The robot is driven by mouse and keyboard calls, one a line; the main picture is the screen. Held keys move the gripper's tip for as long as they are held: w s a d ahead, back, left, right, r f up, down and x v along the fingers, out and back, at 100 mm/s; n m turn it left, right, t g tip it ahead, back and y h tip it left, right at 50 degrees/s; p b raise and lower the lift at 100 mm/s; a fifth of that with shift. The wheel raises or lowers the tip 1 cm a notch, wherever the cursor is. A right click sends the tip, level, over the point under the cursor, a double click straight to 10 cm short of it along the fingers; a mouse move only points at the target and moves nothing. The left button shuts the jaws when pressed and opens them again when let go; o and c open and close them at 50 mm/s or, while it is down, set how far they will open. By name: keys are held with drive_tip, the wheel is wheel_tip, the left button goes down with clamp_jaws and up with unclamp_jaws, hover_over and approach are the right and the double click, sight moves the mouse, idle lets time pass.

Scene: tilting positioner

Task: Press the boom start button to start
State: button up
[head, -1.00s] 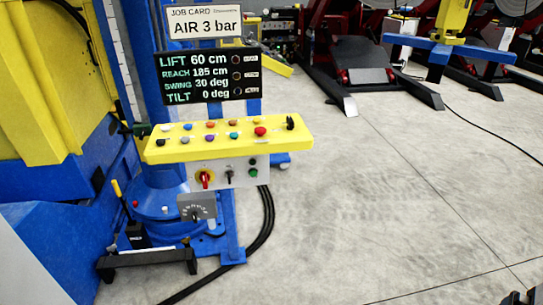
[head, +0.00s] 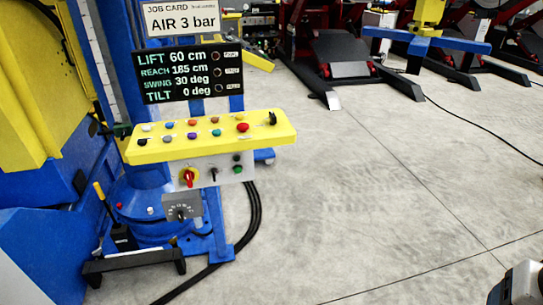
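A yellow control console (head: 145,151) on a blue column carries two rows of coloured buttons and a larger red button (head: 242,127) at its right. A grey panel (head: 203,176) hangs below it. The panel has a red-and-yellow rotary switch (head: 188,177), a black switch (head: 213,173) and a green button (head: 238,169) with a dark one just above. The labels are too small to read, so I cannot tell which is the boom start button. A grey-and-black part, likely of my arm, shows at the bottom right corner, far from the console. My gripper's fingers are not seen.
A black display (head: 188,74) above the console reads LIFT 60 cm, REACH 185 cm, SWING 30 deg, TILT 0 deg. A job card (head: 181,18) reads AIR 3 bar. A grey dial box (head: 181,208) sits lower.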

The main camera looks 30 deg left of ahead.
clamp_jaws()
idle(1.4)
